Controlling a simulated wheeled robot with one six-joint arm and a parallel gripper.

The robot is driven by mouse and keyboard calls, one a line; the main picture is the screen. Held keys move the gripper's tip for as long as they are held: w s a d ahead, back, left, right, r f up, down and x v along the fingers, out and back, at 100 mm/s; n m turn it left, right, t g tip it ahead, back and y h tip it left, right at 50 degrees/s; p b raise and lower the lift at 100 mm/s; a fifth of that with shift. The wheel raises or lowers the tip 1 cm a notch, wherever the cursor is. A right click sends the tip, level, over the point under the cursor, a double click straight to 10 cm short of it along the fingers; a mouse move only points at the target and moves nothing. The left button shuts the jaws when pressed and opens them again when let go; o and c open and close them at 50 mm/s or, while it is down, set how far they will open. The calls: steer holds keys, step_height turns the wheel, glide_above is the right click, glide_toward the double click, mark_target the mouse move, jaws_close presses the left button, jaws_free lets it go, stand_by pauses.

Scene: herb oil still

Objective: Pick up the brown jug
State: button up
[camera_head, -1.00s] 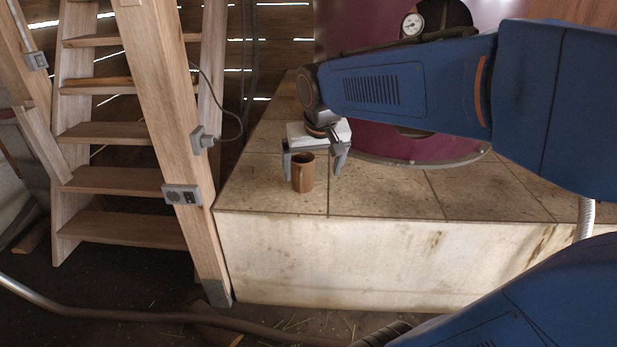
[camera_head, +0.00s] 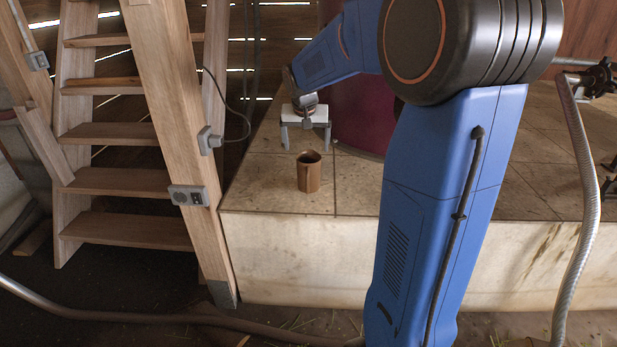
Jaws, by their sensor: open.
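The brown jug (camera_head: 309,173) stands upright on the tiled top of the stone plinth (camera_head: 262,187), near its front edge and left corner. My gripper (camera_head: 306,146) is open, with its two grey fingers pointing down and spread apart. It is behind the jug in the picture, farther from the camera, and looks empty. A strip of tile shows between the fingers and the jug's rim, so they appear apart. The jug is in full view.
A wooden post (camera_head: 172,130) with grey socket boxes stands just left of the plinth, before wooden stairs (camera_head: 125,180). A dark red still body (camera_head: 358,115) rises behind, partly hidden by my arm. A ribbed hose (camera_head: 590,190) hangs at the right. Bare tile surrounds the jug.

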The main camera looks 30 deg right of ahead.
mark_target(309, 167)
steer(key=shift+d+x, duration=0.2)
steer(key=shift+x, duration=6.7)
steer(key=shift+s, duration=0.15)
steer(key=c, duration=1.2)
